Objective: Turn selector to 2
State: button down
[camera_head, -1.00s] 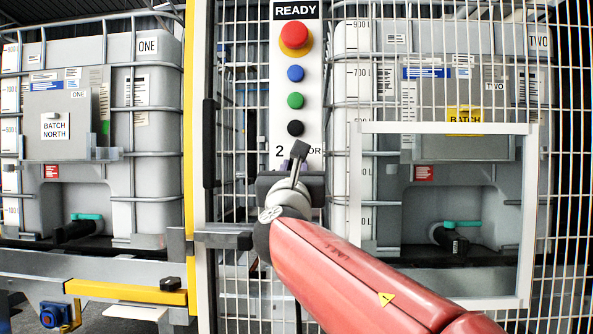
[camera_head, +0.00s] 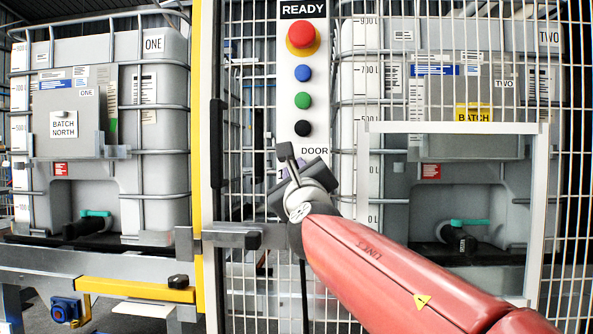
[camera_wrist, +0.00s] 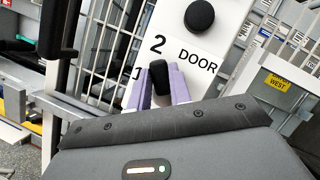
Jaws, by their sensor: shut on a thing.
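The selector (camera_wrist: 160,77) is a black knob on the white control panel, below the DOOR label. In the wrist view its upper end points toward the printed 2 (camera_wrist: 160,45), with the 1 (camera_wrist: 137,73) lower left. The purple fingers of my gripper (camera_wrist: 160,88) are shut on the knob, one on each side. In the head view my gripper (camera_head: 285,172) is at the panel's lower end, tilted, and hides the selector. The knob's lower part is hidden in the wrist view.
The panel carries a red emergency button (camera_head: 302,35), a blue button (camera_head: 302,73), a green button (camera_head: 303,101) and a black button (camera_head: 303,128) above the selector. Wire mesh fencing surrounds it. A metal latch bar (camera_head: 222,240) lies left of my wrist. Large totes stand behind on both sides.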

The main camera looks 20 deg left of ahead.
dwell(0.4)
jog(key=c, duration=1.3)
grip_release()
jog(key=b+v, duration=0.2)
jog(key=v, duration=0.6)
jog(key=shift+a, duration=0.1)
jog(key=shift+w, duration=0.1)
